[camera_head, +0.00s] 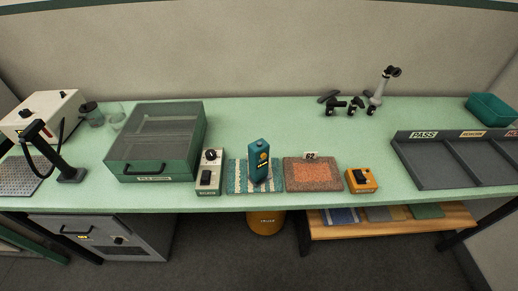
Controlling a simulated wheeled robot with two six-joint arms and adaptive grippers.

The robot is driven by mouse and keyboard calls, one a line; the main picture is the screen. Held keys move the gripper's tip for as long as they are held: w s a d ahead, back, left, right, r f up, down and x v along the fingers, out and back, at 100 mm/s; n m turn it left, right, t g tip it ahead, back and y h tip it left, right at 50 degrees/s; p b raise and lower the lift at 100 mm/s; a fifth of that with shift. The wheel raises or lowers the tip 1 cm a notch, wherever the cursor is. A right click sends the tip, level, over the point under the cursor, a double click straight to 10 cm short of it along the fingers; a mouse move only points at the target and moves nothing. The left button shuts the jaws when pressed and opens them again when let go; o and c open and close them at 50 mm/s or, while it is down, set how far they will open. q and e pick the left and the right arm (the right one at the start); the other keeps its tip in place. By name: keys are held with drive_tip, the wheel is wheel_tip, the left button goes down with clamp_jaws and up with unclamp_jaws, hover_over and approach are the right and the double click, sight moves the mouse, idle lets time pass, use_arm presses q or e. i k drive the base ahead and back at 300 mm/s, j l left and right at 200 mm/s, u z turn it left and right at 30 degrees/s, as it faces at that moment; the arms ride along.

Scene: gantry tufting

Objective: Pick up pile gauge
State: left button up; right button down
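Neither of my grippers shows in the head view.
Left of it are a grey switch box (209,176) and a green box with a clear lid (155,145). Right are a reddish carpet sample (313,177), an orange device (361,181) and a grey sorting tray (440,176).

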sight(258, 167)
drive_tip(key=i+j+z, duration=0.1)
drive_tip(key=j+z, duration=0.3)
drive_tip(key=j, duration=1.05)
drive_tip(key=k+j+z, duration=0.1)
drive_tip(key=j+z, duration=0.25)
drive_tip(key=j, duration=1.05)
